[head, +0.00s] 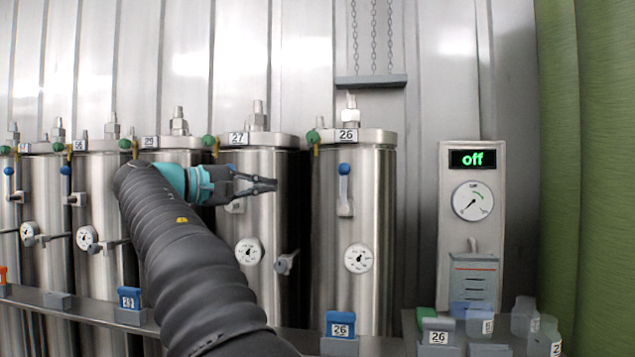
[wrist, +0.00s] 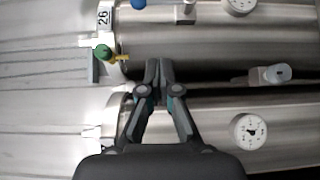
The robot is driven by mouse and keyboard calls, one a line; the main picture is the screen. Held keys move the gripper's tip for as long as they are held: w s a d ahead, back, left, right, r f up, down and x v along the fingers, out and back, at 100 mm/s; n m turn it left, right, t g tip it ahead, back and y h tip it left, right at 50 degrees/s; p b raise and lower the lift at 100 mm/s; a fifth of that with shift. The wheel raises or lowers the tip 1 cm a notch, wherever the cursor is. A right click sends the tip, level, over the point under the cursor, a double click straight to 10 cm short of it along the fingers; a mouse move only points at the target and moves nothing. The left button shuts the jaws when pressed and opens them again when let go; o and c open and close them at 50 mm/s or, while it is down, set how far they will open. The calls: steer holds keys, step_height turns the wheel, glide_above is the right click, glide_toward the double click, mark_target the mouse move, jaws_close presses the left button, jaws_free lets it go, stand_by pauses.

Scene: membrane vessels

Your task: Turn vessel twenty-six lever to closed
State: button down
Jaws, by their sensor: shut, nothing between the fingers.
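Vessel twenty-six (head: 330,260) is a tall steel cylinder with a "26" label (head: 346,135) on its lid. Its lever (head: 344,185) has a blue knob on top and stands upright on the front. In the wrist view, turned sideways, the vessel (wrist: 200,45) lies along the top, with the blue knob (wrist: 138,4) cut by the top edge. My gripper (head: 272,186) is shut and empty, to the left of the lever and apart from it. The closed fingertips (wrist: 159,65) also show in the wrist view. Vessel 27's lever is mostly hidden behind my gripper.
Vessel 27 (head: 255,215) stands left of vessel twenty-six, with more vessels further left. A dial gauge (head: 359,258) and a side valve (head: 286,262) are below. A panel reading "off" (head: 472,158) is at right. A blue "26" block (head: 340,325) sits on the front rail.

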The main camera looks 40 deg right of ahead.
glide_toward(344, 189)
steer(key=w+d+r, duration=0.1)
steer(key=w+d, duration=0.3)
steer(key=shift+s+d+r, duration=0.15)
steer(key=shift+s+d, duration=1.2)
steer(key=shift+s, duration=0.1)
